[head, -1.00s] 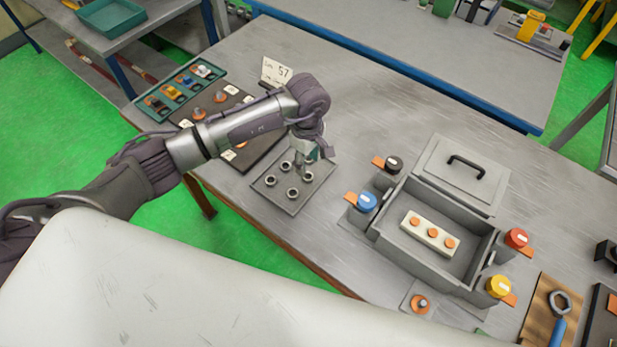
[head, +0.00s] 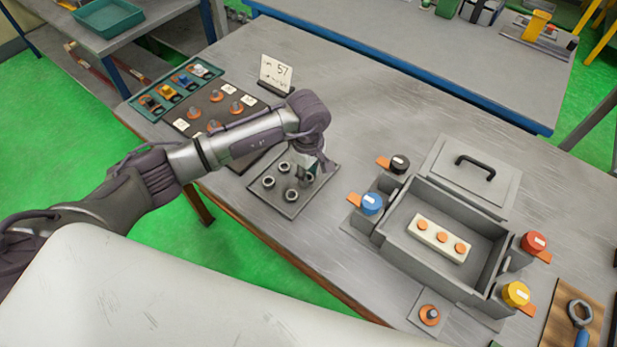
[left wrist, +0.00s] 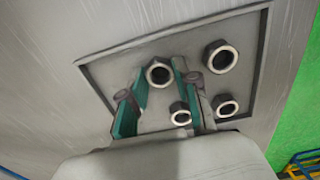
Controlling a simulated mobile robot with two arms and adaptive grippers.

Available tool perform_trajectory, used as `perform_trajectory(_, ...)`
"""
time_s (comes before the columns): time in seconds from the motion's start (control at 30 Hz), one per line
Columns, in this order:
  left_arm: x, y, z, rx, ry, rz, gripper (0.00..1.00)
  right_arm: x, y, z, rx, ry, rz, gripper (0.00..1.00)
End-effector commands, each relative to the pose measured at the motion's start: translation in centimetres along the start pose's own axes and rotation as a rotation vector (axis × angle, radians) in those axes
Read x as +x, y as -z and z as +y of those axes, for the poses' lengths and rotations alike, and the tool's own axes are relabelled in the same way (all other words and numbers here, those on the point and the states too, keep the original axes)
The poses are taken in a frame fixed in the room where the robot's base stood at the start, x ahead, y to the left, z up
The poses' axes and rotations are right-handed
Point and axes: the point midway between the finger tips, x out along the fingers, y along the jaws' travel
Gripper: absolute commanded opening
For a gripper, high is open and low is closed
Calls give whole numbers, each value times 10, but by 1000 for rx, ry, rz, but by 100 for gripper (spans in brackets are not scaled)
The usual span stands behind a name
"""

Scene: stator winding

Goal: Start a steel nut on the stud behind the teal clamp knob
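Several steel nuts (head: 291,195) stand on a square grey tray (head: 290,211). My left gripper (head: 314,173) is low over the tray's right part. In the left wrist view its teal-padded fingers (left wrist: 160,68) are apart, with one nut (left wrist: 158,73) showing between the tips. I cannot tell whether they touch it. Other nuts (left wrist: 221,57) show to the right. My right gripper is out of view.
A cream block with orange-topped pieces (head: 441,240) lies inside the box. The box lid (head: 470,171) with a black handle lies behind it. A dark board (head: 250,122) and a teal parts tray (head: 152,112) are left of the nut tray. A wrench (head: 580,315) lies front right.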

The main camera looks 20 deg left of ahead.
Motion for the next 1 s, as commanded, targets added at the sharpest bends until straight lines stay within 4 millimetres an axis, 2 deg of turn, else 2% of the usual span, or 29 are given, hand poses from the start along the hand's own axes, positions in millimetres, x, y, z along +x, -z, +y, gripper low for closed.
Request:
perform_trajectory(0.03,0,0,0,0,0,0,8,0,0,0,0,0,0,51)
perform_trajectory(0.07,0,0,0,0,0,0,3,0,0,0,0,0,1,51)
perform_trajectory(0.27,-5,0,0,0,-1,0,3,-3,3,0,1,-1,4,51)
perform_trajectory(1.0,-64,0,0,0,-1,1,3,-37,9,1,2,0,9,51)
